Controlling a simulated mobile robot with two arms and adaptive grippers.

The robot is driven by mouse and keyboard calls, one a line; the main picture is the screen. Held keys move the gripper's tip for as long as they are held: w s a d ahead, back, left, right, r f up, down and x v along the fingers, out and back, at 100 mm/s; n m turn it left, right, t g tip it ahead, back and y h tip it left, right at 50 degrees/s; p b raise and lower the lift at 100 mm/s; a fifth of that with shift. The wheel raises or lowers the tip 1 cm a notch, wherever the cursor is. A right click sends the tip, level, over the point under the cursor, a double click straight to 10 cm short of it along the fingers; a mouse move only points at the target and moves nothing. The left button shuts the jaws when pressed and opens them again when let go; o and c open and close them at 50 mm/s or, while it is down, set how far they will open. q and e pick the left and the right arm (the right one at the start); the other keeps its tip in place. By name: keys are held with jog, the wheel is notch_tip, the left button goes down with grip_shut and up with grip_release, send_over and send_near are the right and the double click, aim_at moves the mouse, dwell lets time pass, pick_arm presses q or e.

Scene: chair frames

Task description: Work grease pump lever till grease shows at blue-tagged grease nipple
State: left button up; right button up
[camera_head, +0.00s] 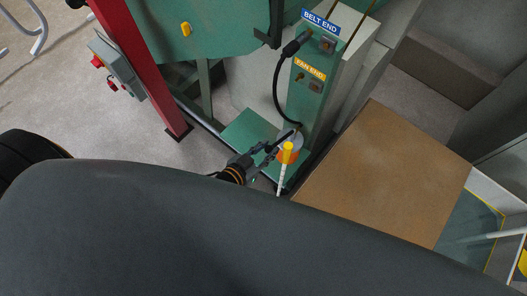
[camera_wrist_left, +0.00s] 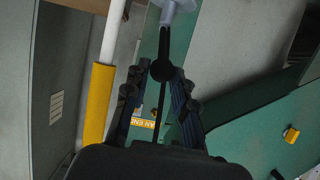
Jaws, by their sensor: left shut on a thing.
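The grease pump (camera_head: 291,156) stands low at the foot of the green post; its grey top shows in the left wrist view (camera_wrist_left: 176,6). My left gripper (camera_head: 266,151) is shut on the pump's black lever (camera_head: 283,141), which ends in a round knob (camera_wrist_left: 166,72) between the fingers in the left wrist view. A black hose (camera_head: 277,88) loops from the pump's area up to a coupler (camera_head: 291,48) beside the blue BELT END tag (camera_head: 321,23). The nipple is hidden by the coupler, and I cannot make out any grease. My right gripper is not in view.
A yellow-sleeved white rod (camera_head: 287,153) stands close beside the gripper. An orange FAN END tag (camera_head: 309,69) sits lower on the post. A brown board (camera_head: 385,175) lies right; a red post (camera_head: 144,65) stands left. Grey floor (camera_head: 125,160) is open at left.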

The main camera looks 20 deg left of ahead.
pick_arm(q)
jog(key=shift+w+r, duration=0.2)
jog(key=shift+r, duration=0.15)
jog(key=shift+w+d+r+p, duration=0.15)
jog(key=shift+w+r+p, duration=0.15)
jog(key=shift+r+p, duration=0.35)
jog(key=shift+w+d+r, duration=0.1)
jog(key=shift+w+r, duration=0.2)
jog(key=shift+r, duration=0.05)
jog(key=shift+f, duration=0.1)
jog(key=o, duration=1)
jog(key=shift+f, duration=0.1)
jog(key=shift+s, duration=0.1)
